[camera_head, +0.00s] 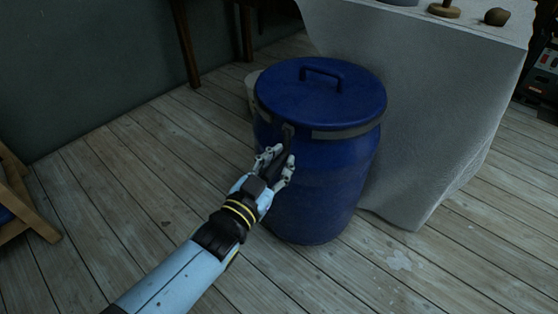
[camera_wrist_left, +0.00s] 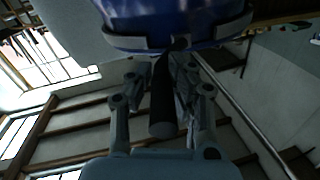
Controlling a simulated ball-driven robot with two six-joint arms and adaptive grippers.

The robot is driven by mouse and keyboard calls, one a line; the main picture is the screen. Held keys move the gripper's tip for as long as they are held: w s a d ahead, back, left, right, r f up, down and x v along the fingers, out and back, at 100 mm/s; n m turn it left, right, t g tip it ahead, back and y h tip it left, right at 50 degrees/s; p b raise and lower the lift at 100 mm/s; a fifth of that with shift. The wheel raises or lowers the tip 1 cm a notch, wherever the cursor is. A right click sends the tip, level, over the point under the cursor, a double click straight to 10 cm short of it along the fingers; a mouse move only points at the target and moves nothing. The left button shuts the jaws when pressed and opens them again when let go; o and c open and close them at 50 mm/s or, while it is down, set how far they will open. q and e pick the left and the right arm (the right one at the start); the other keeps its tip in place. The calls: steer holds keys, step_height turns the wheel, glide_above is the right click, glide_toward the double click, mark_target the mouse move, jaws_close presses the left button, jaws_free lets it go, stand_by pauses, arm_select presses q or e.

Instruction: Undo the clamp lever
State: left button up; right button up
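A blue barrel (camera_head: 320,190) with a blue lid (camera_head: 335,88) stands upright on the floor. A grey clamp band (camera_head: 345,132) runs around it just under the lid. The dark clamp lever (camera_head: 288,132) hangs down from the band at the barrel's front left. My left gripper (camera_head: 277,161) is at this lever. In the left wrist view the black lever (camera_wrist_left: 163,100) lies between the two fingers of my left gripper (camera_wrist_left: 162,78). The fingers look spread, with gaps beside the lever. My right gripper is out of view.
A table with a pale cloth (camera_head: 430,110) stands close behind and right of the barrel, with small pottery pieces (camera_head: 496,16) on top. A whitish container (camera_head: 252,88) is partly hidden behind the barrel. A wooden chair or stool (camera_head: 30,210) stands at the left. Floor between is clear.

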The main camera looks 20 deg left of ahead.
arm_select(q)
steer(key=o, duration=0.4)
steer(key=shift+s, duration=0.15)
steer(key=shift+s+a, duration=0.35)
steer(key=shift+s, duration=1.55)
steer(key=shift+s+a, duration=0.4)
steer(key=shift+s, duration=1.5)
steer(key=shift+s+a, duration=0.35)
steer(key=shift+s, duration=1.55)
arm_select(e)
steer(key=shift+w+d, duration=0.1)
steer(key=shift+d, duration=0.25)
